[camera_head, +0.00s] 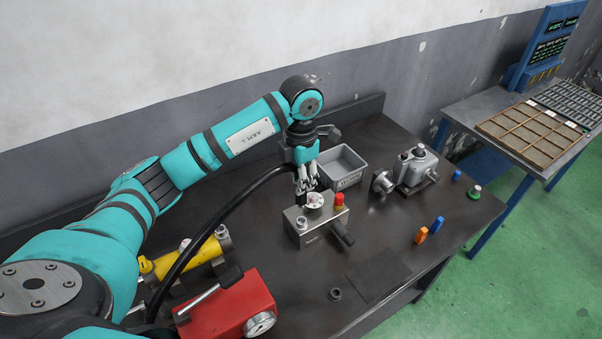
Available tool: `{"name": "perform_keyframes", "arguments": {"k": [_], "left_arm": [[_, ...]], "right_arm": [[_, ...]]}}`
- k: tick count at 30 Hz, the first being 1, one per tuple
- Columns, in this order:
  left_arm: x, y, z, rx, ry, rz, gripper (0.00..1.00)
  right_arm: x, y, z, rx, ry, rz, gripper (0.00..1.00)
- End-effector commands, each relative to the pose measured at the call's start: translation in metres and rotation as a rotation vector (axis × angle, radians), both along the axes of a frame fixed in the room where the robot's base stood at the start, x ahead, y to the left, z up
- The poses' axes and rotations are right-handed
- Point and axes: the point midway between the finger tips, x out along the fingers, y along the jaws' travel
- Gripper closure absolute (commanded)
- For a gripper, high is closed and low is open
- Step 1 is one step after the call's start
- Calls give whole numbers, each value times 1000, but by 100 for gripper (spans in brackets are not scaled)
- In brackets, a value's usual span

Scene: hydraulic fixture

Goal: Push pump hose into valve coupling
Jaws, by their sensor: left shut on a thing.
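The black pump hose (207,232) rises in an arc from beside the red pump (232,307) at the lower left to my left gripper (307,187). My left gripper points down and is shut on the hose's end, which its fingers mostly hide. The grey valve block (308,233) stands on the bench directly below the gripper. It has a pale round coupling (315,201) on top, a red cap and a dark lever. The fingertips are right at the coupling; I cannot tell whether the hose end touches it or is inside. My right gripper is not in view.
A grey bin (343,167) stands behind the valve block. A grey machine unit (415,170) is to its right. A yellow cylinder (190,257) lies left, near the pump. Small orange (421,235) and blue (437,224) pieces stand on the right. The bench front is mostly clear.

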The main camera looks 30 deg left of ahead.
Motion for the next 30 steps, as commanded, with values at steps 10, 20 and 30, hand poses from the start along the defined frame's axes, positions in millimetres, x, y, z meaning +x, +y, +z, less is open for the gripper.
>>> {"name": "perform_keyframes", "arguments": {"k": [10, 20, 30], "left_arm": [[1, 0, 0, -1, -2, 12, 100], [1, 0, -12, 0, 0, 10, 100], [1, 0, -45, -1, 1, 9, 100]], "right_arm": [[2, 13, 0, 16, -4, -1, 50], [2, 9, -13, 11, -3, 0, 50], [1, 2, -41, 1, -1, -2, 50]]}}
